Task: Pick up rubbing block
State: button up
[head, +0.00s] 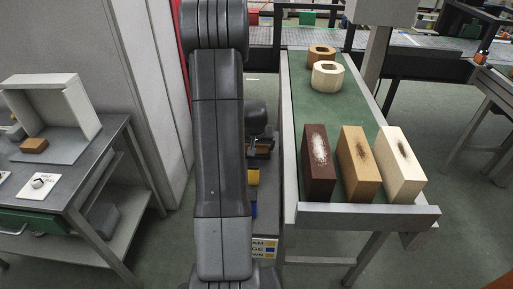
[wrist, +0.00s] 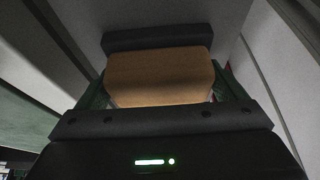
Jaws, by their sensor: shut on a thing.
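A tan block with rounded edges (wrist: 160,72) fills the middle of the wrist view; I take it for the rubbing block. My gripper (wrist: 162,92) is shut on it, with a green-edged finger at each side. A dark bar shows just beyond the block. A pale strip shows along the block's lower edge. In the head view my arm covers much of the middle, and I cannot clearly make out the gripper or the held block there.
A narrow green-topped table (head: 354,110) on the right holds dark, tan and pale wooden blocks (head: 359,160) with marked tops, and two ring-shaped wooden pieces (head: 327,76). A grey bench (head: 110,140) on the left carries an open white box (head: 75,103) and a small brown block (head: 34,145).

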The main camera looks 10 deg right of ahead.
notch_tip(320, 180, up, 10)
dwell(0.5)
